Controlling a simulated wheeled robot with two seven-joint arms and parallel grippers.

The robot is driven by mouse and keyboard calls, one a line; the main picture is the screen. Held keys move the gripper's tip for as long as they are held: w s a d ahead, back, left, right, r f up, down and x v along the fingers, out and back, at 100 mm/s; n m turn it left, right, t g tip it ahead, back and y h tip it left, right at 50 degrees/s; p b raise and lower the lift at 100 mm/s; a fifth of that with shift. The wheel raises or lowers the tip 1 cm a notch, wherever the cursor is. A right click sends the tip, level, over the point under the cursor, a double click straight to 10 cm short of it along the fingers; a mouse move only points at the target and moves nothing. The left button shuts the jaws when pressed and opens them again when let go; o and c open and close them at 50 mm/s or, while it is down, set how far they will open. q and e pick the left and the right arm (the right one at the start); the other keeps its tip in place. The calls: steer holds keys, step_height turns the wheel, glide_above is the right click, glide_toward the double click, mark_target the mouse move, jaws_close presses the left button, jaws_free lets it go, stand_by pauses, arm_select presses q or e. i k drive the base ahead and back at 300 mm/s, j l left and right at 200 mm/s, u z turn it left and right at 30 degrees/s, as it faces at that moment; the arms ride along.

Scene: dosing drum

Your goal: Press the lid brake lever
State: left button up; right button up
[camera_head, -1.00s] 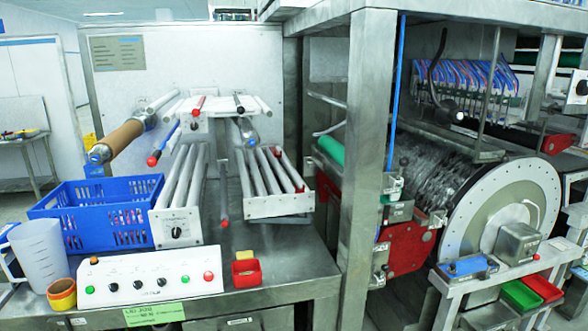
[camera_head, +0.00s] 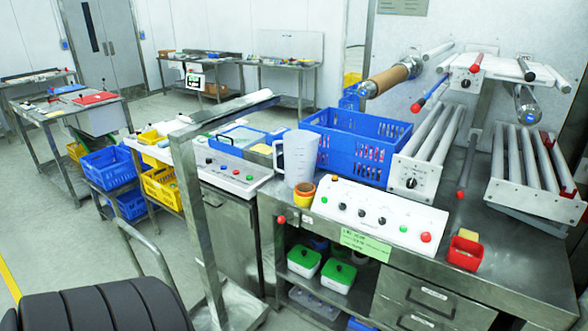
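Neither of my grippers shows in the head view. A steel bench carries a machine with roller racks, and several rods and levers stand out from it. A red-and-blue-tipped lever (camera_head: 428,95) slants at the upper part, and a grey rod with a red lower end (camera_head: 466,170) hangs in front. I cannot tell which of these, if any, is the lid brake lever. A white control box (camera_head: 375,217) with several buttons and knobs sits at the bench front, with a green label (camera_head: 365,244) below it; its print is too small to read.
A black ribbed object (camera_head: 100,305) fills the lower left corner. Open floor (camera_head: 75,225) lies at left.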

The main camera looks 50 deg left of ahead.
mark_target(281, 219)
steer(key=u, duration=1.6)
